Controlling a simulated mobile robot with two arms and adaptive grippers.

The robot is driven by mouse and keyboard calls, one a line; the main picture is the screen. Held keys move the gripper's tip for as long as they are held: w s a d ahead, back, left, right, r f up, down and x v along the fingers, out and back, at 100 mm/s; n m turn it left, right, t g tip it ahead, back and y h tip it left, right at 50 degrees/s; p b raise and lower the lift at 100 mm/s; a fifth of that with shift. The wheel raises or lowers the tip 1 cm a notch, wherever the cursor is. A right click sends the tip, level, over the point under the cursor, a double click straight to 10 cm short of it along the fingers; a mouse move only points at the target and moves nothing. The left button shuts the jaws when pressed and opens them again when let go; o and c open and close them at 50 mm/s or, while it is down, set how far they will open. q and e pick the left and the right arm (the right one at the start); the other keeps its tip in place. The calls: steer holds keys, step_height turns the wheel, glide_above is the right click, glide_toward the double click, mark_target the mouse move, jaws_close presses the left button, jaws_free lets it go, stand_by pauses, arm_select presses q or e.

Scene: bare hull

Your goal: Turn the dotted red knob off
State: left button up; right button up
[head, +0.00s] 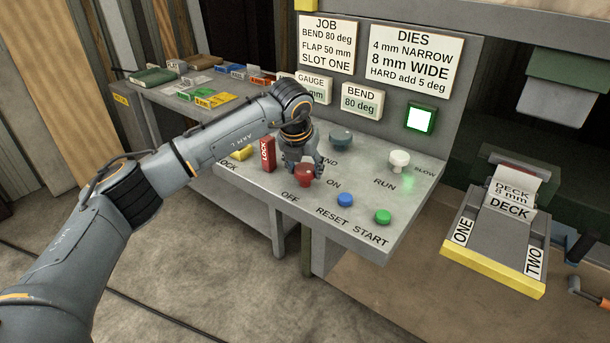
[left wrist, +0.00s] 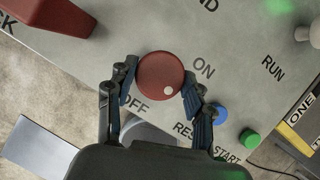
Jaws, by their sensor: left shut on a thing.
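The red knob (head: 304,176) sits on the sloping grey control panel, between the words OFF and ON. In the left wrist view the round red knob (left wrist: 159,72) shows a pale dot on its edge, on the side toward my palm. The dot points between the OFF and ON words, at neither. My left gripper (head: 305,168) is at the knob. Its fingers (left wrist: 158,90) stand on either side of the knob and are shut on it. The contact points are partly hidden. My right gripper is not in view.
A red LOCK block (head: 267,154) stands left of the knob. A blue RESET button (head: 345,200), a green START button (head: 383,216), a white RUN knob (head: 399,160) and a grey-blue knob (head: 340,138) are nearby. The DECK tray (head: 492,285) is at the right.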

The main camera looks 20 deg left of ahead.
arm_select(q)
steer(key=m+h+b, duration=0.1)
steer(key=m, duration=0.1)
steer(key=shift+a+m, duration=0.1)
steer(key=shift+m, duration=0.3)
steer(key=m+h, duration=0.1)
steer(key=m, duration=0.1)
steer(key=shift+w+a+m, duration=0.1)
steer(key=shift+m, duration=0.3)
steer(key=m+g+h, duration=0.1)
steer(key=m, duration=0.2)
steer(key=shift+r, duration=0.15)
steer(key=shift+w+m+g+h+p, duration=0.15)
steer(key=shift+m+g+h+p, duration=0.4)
steer(key=shift+m, duration=1.55)
steer(key=o, duration=1.1)
steer(key=shift+g, duration=0.25)
steer(key=shift+o, duration=0.2)
steer(key=shift+a, duration=0.1)
